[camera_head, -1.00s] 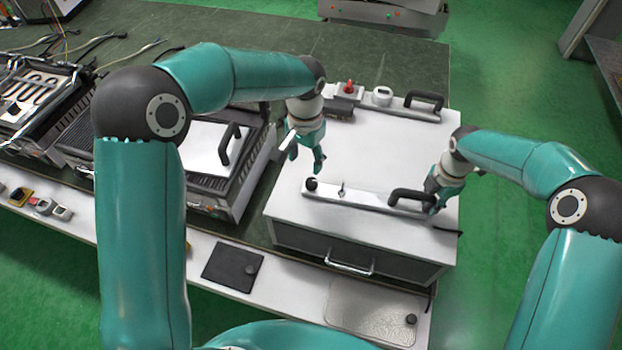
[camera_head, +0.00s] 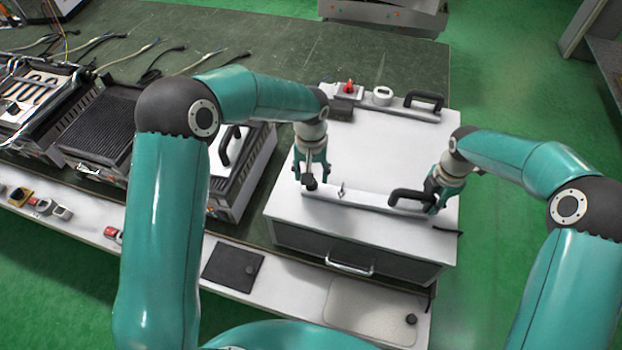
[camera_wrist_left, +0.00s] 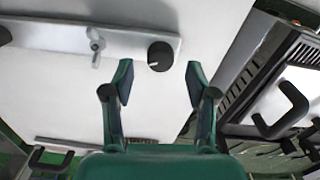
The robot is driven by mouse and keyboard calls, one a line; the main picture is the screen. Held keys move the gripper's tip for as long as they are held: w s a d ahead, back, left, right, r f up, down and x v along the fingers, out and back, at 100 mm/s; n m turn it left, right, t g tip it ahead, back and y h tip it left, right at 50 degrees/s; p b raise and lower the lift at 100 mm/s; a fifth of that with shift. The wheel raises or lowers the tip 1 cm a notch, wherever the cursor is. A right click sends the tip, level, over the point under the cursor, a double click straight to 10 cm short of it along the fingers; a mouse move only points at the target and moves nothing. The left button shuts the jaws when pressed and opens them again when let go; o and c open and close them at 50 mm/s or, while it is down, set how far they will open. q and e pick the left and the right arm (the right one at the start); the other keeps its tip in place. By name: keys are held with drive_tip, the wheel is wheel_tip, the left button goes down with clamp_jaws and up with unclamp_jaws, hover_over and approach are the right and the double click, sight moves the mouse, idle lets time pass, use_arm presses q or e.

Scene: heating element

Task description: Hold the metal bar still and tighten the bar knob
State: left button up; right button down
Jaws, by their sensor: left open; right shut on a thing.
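The metal bar (camera_head: 368,205) lies along the front of the white box top. Its black round knob (camera_head: 310,183) is at the left end. My left gripper (camera_head: 311,172) is open and points down at that end. In the left wrist view the knob (camera_wrist_left: 160,56) shows just beyond the gap between the open fingers (camera_wrist_left: 160,82), with no finger touching it visibly. A small wing nut (camera_wrist_left: 96,48) sits on the bar (camera_wrist_left: 45,35). My right gripper (camera_head: 432,196) is shut on the bar's black handle (camera_head: 405,195) at its right end.
The white box (camera_head: 375,150) has a second black handle (camera_head: 425,100), a red switch (camera_head: 347,87) and a white dial unit (camera_head: 382,95) at its back. A grill-like appliance (camera_head: 238,185) stands close on the left. The middle of the box top is clear.

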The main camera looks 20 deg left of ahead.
use_arm(q)
drive_tip(key=shift+f, duration=1.6)
clamp_jaws()
drive_tip(key=m, duration=0.3)
drive_tip(key=shift+m, duration=0.3)
unclamp_jaws()
